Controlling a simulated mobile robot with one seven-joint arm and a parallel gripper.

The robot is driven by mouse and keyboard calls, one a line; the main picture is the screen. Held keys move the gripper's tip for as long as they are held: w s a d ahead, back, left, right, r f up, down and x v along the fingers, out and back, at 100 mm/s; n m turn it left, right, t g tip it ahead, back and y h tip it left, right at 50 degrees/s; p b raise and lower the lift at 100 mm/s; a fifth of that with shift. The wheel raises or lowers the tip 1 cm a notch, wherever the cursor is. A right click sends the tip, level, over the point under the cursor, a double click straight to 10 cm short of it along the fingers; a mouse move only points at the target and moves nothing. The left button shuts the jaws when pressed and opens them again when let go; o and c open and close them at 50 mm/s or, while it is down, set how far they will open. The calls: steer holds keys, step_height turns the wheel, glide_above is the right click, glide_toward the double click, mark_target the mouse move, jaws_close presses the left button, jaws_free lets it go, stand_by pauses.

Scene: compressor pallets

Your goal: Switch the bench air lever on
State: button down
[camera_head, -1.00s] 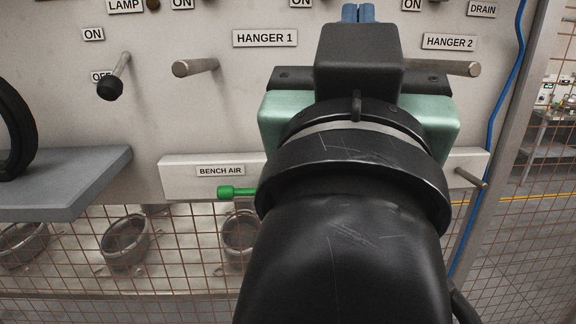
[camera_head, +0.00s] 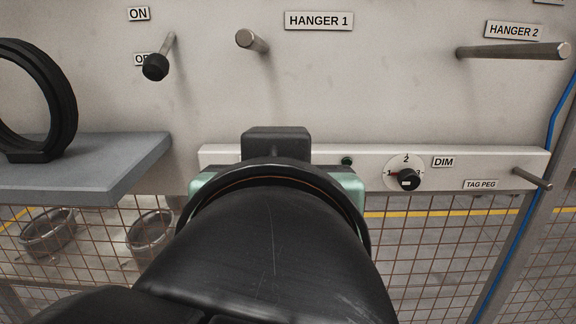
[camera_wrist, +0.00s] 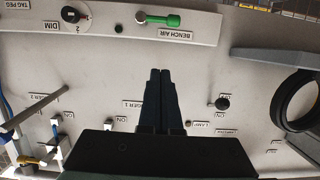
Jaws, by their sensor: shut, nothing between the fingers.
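The green bench air lever (camera_wrist: 160,19) shows in the wrist view at the top, lying roughly level along the white rail (camera_wrist: 85,37), beside its BENCH AIR label (camera_wrist: 161,34). In the head view my arm hides the lever and its label. My gripper (camera_wrist: 160,72) is shut and empty. In the wrist view its fingertips point toward the rail, with the lever just beyond them; they appear apart from it. In the head view the fingers are hidden behind my gripper's own body.
A DIM knob (camera_head: 408,180) and a small green lamp (camera_head: 347,161) sit on the rail. A tag peg (camera_head: 532,178) and hanger pegs (camera_head: 252,41) (camera_head: 513,51) stick out. A grey shelf (camera_head: 90,170) with a black ring (camera_head: 62,95) stands left. A black-tipped lever (camera_head: 155,67) projects above.

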steer(key=shift+r, duration=0.1)
steer(key=w+f+p, duration=0.6)
steer(key=w+p, duration=0.3)
steer(key=p, duration=0.4)
steer(key=shift+w+f, duration=0.35)
steer(key=shift+w, duration=0.1)
stand_by(0.5)
